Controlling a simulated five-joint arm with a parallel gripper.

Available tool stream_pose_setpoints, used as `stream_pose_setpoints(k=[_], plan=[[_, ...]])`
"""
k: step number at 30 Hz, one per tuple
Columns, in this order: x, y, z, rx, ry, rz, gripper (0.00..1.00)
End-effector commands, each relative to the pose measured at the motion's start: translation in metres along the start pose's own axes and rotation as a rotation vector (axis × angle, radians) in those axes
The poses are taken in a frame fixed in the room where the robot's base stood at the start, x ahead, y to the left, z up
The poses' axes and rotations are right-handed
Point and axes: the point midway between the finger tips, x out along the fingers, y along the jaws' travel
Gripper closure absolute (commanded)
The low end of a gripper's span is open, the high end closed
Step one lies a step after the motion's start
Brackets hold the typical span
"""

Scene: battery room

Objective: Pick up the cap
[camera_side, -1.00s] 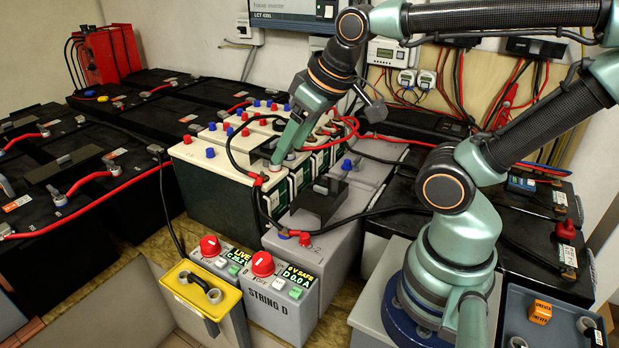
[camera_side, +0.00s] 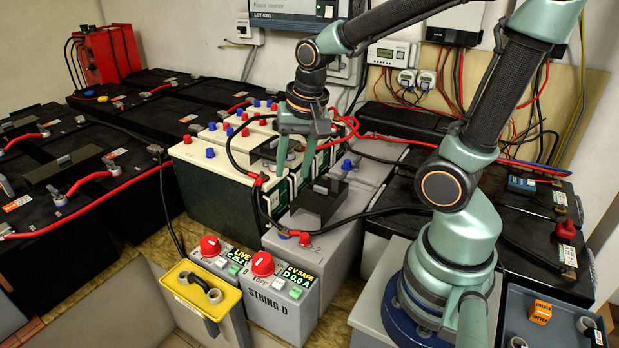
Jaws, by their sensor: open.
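Several small red and blue caps stand on the white-topped battery bank (camera_side: 222,165). A blue cap (camera_side: 211,153) and a red cap (camera_side: 187,139) show near its left side. Another blue cap (camera_side: 346,164) is on the grey battery (camera_side: 335,222) to the right. I cannot tell which cap the task means. My gripper (camera_side: 294,168) points down over the right part of the bank, its two fingers apart. I see no cap held in it. The fingers hide part of the bank's top, and I cannot tell whether the tips touch anything.
Black and red cables run around my gripper. A black holder (camera_side: 318,203) sits on the grey battery close by. Black batteries (camera_side: 75,175) fill the left. In front are a yellow-topped box (camera_side: 188,292) and switch boxes with red knobs (camera_side: 263,264). A dark tray (camera_side: 560,292) is at bottom right.

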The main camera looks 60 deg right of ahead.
Motion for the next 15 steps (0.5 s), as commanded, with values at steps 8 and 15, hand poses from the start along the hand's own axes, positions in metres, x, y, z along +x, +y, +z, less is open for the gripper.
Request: stream_pose_setpoints(k=[8,15], plan=[[0.059,0.025,-0.008,0.576,-0.098,0.164,0.54],[0.079,0.033,-0.007,0.733,-0.109,0.211,0.54]])
